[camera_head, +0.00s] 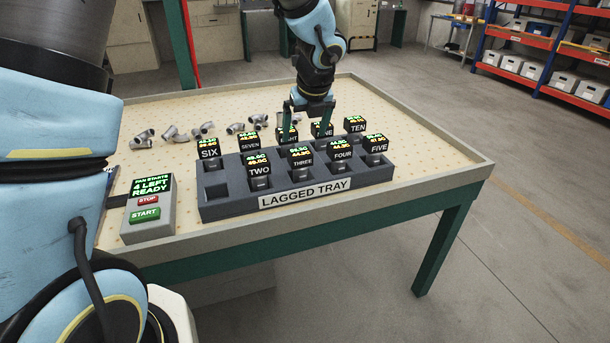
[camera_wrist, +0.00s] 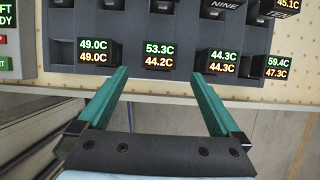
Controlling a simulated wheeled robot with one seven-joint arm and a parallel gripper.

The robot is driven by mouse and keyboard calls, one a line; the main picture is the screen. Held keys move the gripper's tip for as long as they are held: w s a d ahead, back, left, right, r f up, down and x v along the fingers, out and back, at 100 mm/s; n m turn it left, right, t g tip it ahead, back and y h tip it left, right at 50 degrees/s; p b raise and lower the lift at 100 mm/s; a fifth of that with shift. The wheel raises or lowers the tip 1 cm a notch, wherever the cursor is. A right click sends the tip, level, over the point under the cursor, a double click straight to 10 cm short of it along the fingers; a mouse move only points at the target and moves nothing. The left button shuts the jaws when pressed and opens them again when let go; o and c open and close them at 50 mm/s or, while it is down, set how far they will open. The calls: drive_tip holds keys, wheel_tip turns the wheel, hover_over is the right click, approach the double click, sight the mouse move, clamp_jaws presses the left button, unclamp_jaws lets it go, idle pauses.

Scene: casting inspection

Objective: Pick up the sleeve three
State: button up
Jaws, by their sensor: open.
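Sleeve three (camera_head: 301,158) is a black block with a lit readout on top, standing in the front row of the dark lagged tray (camera_head: 228,209), between sleeve two (camera_head: 259,172) and sleeve four (camera_head: 341,153). My gripper (camera_head: 309,117) hangs above the tray, behind sleeve three in the head view, its fingers spread near the back row. In the wrist view my gripper (camera_wrist: 161,74) is open and empty. The block reading 53.3C over 44.2C (camera_wrist: 158,56), which seems to be sleeve three, shows between and just beyond the fingertips. Its height below them is hard to judge.
Sleeve five (camera_head: 375,145) stands at the right end of the front row, and several sleeves fill the back row. The front-left pocket (camera_head: 217,192) is empty. A start/stop box (camera_head: 150,207) stands left of the tray. Grey castings (camera_head: 176,134) lie behind it.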

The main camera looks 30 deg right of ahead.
sight(300, 152)
drive_tip(key=p+x, duration=0.1)
drive_tip(key=x, duration=0.9)
clamp_jaws()
idle(0.8)
